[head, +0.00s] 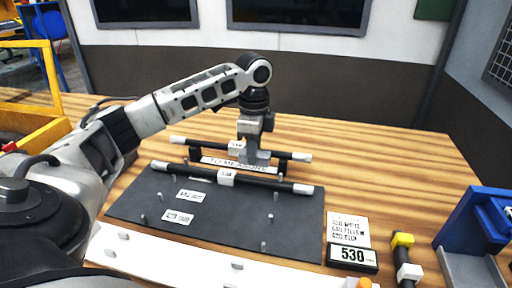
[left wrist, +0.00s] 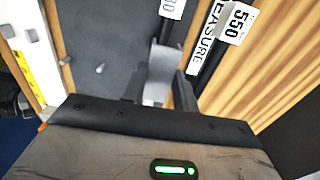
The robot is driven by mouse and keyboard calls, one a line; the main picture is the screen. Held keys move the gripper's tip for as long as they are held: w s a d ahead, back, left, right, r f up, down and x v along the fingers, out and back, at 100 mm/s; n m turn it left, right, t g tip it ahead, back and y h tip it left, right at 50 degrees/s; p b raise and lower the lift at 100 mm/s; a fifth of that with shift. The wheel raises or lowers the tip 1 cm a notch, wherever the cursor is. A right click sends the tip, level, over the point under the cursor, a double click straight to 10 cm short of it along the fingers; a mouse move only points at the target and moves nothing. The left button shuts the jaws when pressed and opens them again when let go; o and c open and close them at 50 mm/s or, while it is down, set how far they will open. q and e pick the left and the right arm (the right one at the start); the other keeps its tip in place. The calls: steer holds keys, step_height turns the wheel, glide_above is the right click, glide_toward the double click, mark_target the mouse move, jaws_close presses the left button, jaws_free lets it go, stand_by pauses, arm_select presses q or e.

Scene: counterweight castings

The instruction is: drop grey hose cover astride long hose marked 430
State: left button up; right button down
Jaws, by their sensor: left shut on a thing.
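My left gripper (head: 256,158) is shut on the grey hose cover (head: 262,157), a small block pointing down. In the left wrist view the cover (left wrist: 159,72) sits between the two dark fingers (left wrist: 160,92). A long black hose with white ends (head: 266,184) lies along the back of the dark board; its tag (left wrist: 172,8) is cut off and shows only "30". The cover is close to this hose; I cannot tell if they touch. Another black hose (head: 287,155) behind it has a tag (left wrist: 236,20) reading 550. My right gripper is not in view.
The dark board (head: 235,215) carries several pegs and two white labels. A white card (head: 348,230) and a display (head: 352,256) reading 530 lie to its right. A short yellow-ended hose (head: 403,258) and a blue fixture (head: 470,225) stand farther right.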

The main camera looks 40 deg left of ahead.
mark_target(254, 179)
arm_select(q)
steer(key=shift+f+b, duration=0.35)
steer(key=shift+f, duration=2.35)
steer(key=shift+p, duration=0.4)
steer(key=shift+f, duration=1.3)
steer(key=o, duration=0.8)
steer(key=shift+r, duration=3.5)
